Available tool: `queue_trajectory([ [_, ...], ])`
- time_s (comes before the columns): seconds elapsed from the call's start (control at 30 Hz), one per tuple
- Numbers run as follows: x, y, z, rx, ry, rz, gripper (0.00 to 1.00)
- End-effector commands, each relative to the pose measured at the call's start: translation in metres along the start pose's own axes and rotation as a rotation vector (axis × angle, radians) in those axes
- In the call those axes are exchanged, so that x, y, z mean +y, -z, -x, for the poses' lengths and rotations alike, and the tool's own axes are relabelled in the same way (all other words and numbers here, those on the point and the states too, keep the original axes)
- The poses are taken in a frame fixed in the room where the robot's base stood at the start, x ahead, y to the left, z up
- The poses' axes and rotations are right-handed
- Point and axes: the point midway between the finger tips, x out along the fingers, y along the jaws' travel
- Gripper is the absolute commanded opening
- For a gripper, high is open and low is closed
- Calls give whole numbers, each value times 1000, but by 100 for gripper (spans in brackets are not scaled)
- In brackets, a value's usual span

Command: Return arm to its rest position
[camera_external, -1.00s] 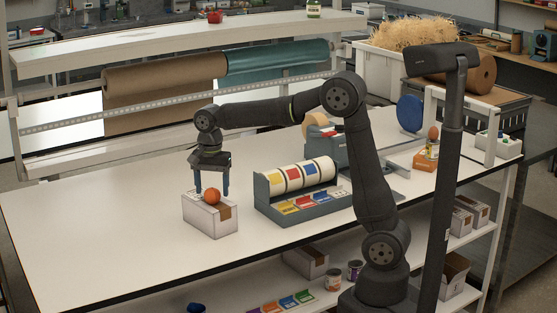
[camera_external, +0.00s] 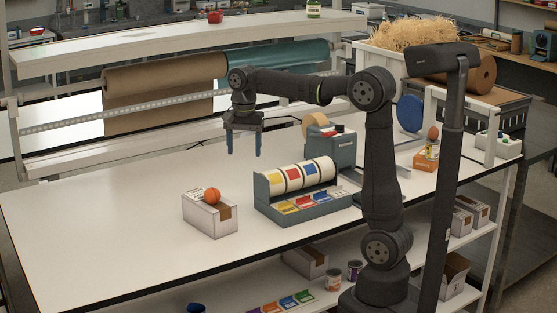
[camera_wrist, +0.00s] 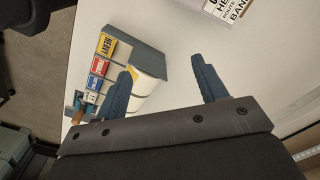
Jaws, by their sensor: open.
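My gripper (camera_external: 244,143) is open and empty. In the external view it hangs above the table, behind and left of the label dispenser, with its fingers pointing down. In the wrist view the two blue fingers of my gripper (camera_wrist: 165,82) stand apart with nothing between them. An orange ball-like object (camera_external: 212,195) rests on top of a white-grey box (camera_external: 208,218) at the table's left middle, clear of my gripper.
The label dispenser (camera_external: 272,209) with coloured labels stands mid-table; it also shows in the wrist view (camera_wrist: 150,58). A tape dispenser (camera_external: 340,152) is behind it. Paper rolls (camera_external: 165,82) hang along the back. The white table (camera_external: 110,215) is bare at left.

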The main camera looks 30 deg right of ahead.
Motion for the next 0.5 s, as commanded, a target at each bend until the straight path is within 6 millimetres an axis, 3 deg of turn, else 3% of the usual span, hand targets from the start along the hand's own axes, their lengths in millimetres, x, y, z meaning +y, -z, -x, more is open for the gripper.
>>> queue_trajectory([
  [0.03, -9, -12, -8, -4, -7, 20, 66],
  [0.5, -58, -82, -49, -4, -8, 101, 66],
])
